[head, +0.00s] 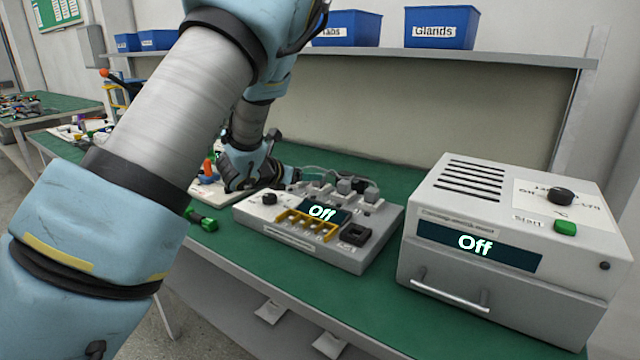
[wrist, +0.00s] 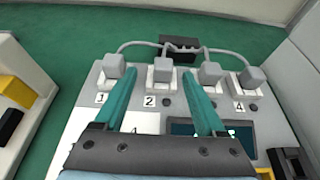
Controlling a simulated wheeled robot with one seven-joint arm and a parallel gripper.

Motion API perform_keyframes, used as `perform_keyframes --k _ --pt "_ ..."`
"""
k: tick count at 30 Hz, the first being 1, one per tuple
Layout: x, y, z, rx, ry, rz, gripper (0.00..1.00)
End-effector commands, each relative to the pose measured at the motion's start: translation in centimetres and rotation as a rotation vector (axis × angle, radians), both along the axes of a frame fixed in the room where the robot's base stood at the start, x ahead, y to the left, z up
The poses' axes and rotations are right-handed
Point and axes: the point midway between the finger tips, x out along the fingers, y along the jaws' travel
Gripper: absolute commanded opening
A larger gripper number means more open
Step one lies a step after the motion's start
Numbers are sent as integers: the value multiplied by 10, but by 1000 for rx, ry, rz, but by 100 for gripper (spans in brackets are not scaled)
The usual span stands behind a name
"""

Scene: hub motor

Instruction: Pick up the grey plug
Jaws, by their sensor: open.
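Several grey plugs sit in a row of white sockets along the back of a grey test unit (head: 375,245). In the wrist view, a plug (wrist: 114,65) is above label 1, another plug (wrist: 162,70) above label 2, a third (wrist: 209,72) to its right, and one more (wrist: 250,77) above label 4. My gripper (wrist: 157,80) is open and empty, with teal fingers. Plug 2 shows between the fingertips, beyond them; I cannot tell the height gap. The right finger hides the label under the third plug. In the head view my arm mostly hides the gripper.
Grey cables run from the plugs to a black block (wrist: 180,50) behind. A big grey box (head: 500,255) reading Off stands right of the unit. A green part (head: 202,220) lies left on the green bench. A shelf with blue bins (head: 440,27) is behind.

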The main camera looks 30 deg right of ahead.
Motion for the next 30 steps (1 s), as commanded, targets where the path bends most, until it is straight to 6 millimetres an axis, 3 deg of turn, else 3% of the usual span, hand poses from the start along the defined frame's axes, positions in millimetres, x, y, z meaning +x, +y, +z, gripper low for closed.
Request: perform_keyframes --k 18,27,30 --pt "25 -58 -28 0 2 4 72" --pt "27 -63 -31 -2 3 5 72" --pt "27 -63 -32 -2 3 5 64"
